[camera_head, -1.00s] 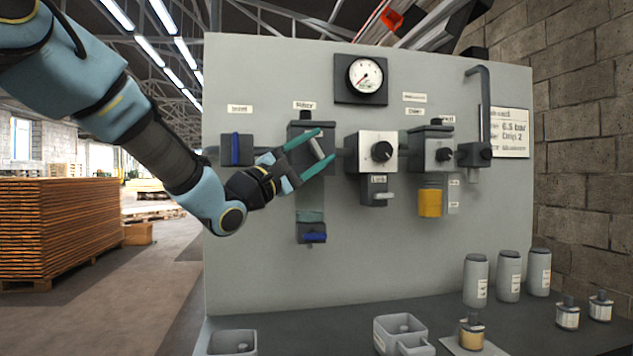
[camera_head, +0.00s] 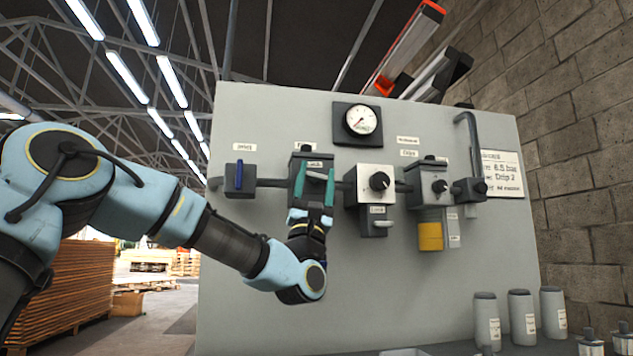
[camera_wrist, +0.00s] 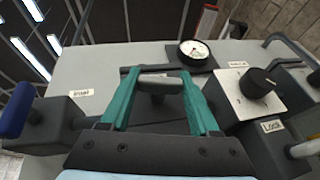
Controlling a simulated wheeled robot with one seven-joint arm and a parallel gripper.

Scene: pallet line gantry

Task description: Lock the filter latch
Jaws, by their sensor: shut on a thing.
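The filter unit (camera_head: 312,157) is the dark grey block second from the left on the grey panel. Its latch is a light grey bar, seen in the wrist view as the latch bar (camera_wrist: 160,84) lying crosswise between my fingers. My gripper (camera_head: 314,176) has two green fingers and reaches up to the block's front from below. In the wrist view my gripper (camera_wrist: 156,80) is shut on the bar, one finger at each end. The fingers and wrist hide the lower part of the filter.
Left of the filter is a block with a blue handle (camera_head: 239,177). Right of it are a regulator with a black knob (camera_head: 379,181) and a unit with a yellow bowl (camera_head: 430,236). A pressure gauge (camera_head: 361,119) sits above. Canisters (camera_head: 522,316) stand lower right.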

